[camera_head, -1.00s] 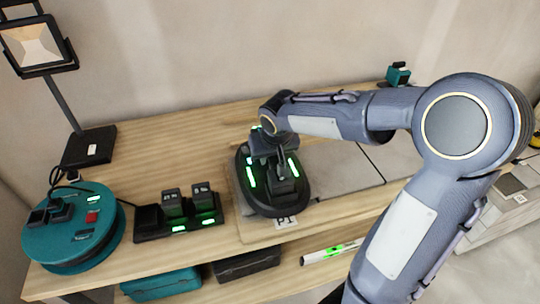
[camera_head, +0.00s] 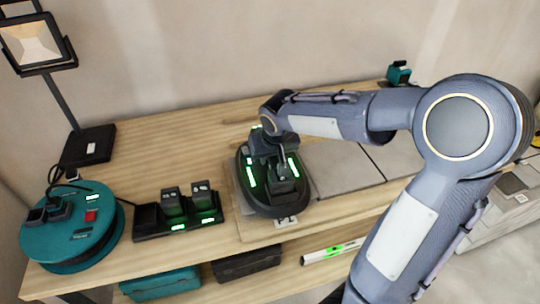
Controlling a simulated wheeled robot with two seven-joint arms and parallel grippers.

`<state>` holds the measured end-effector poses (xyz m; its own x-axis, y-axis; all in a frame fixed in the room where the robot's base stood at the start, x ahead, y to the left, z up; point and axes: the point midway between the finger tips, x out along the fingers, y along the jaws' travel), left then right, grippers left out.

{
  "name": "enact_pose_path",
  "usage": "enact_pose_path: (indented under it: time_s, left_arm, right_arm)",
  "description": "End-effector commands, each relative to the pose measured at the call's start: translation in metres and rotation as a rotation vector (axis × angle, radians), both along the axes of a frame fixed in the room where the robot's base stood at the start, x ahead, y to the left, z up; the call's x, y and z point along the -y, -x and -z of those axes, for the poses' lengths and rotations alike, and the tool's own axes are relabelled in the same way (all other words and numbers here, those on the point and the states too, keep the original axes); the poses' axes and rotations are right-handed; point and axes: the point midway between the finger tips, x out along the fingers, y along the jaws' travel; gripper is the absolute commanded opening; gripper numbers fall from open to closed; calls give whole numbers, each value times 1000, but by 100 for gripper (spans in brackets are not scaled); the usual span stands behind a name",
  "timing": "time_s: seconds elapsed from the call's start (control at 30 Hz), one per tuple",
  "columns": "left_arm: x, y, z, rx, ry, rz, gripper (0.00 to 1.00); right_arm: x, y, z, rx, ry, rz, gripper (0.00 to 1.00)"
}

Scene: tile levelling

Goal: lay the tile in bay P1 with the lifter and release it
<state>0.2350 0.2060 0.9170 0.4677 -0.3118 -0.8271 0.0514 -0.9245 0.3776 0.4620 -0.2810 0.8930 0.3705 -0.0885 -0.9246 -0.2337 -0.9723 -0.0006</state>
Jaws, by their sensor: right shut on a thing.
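The dark lifter (camera_head: 272,200) with green lit strips stands on the table at the left end of a row of grey tiles (camera_head: 345,168). A white label (camera_head: 286,222), partly covered, shows at its front edge. My right gripper (camera_head: 284,165) is shut on the lifter from above. The lifter and my wrist hide most of whatever lies under it, so I cannot tell how the tile sits in the bay. My left gripper is not in view.
A charger with batteries (camera_head: 180,215) and a teal cable reel (camera_head: 70,235) stand left of the lifter. A work lamp (camera_head: 88,147) is at the back left.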

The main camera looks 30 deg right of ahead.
Motion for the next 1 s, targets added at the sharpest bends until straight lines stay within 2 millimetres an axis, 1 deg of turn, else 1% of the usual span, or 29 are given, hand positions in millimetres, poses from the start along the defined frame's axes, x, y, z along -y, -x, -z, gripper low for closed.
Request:
enact_pose_path:
  time_s: [0.03,0.27,1.0]
  left_arm:
    - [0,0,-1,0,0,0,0]
    - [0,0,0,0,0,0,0]
    - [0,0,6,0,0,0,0]
  right_arm:
    - [0,-2,-3,8,-1,-1,0]
    - [0,-2,-3,8,0,-1,0]
    - [0,-2,4,8,0,-1,0]
